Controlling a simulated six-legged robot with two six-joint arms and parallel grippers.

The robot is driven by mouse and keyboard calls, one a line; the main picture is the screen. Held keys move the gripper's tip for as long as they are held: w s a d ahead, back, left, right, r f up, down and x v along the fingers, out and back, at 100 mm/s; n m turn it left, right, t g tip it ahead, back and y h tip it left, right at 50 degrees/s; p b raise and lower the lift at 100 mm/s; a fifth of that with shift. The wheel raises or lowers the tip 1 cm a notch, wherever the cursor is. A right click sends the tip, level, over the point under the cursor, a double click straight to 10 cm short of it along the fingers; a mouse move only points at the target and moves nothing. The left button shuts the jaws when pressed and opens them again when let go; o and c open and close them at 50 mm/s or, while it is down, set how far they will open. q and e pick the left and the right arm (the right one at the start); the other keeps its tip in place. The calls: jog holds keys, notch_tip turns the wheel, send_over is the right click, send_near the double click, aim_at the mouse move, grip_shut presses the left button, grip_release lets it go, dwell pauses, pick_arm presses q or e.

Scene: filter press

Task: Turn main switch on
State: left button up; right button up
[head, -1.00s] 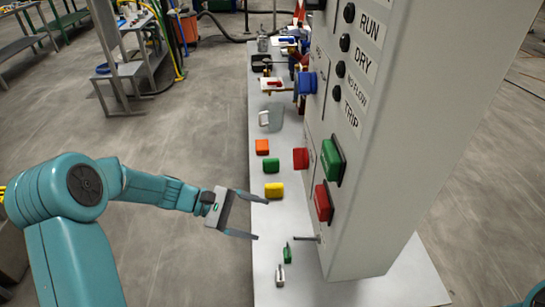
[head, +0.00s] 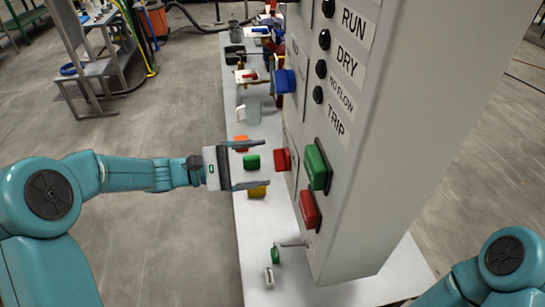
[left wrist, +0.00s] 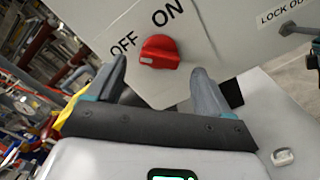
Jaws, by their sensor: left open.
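The main switch is a red rotary knob on the cabinet's side panel, seen in the left wrist view (left wrist: 158,52) between the labels OFF and ON. A pale mark on its lower left end lies on the OFF side. In the head view the red knob (head: 283,159) sticks out from the cabinet's left face. My left gripper (head: 265,164) is open and empty, its fingers pointing at the knob from the left. In the left wrist view the knob shows between and beyond the fingertips, apparently not touched. My right arm shows at lower right; its gripper is out of frame.
The grey cabinet (head: 385,150) carries green (head: 317,165) and red (head: 310,210) buttons on its front. A metal rod (head: 293,244) juts out low on the side. Orange, green and yellow blocks (head: 257,192) stand on the white table (head: 250,225) below the gripper.

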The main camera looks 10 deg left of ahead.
aim_at(281, 160)
pick_arm(q)
jog(key=shift+x, duration=2.15)
jog(key=c, duration=1)
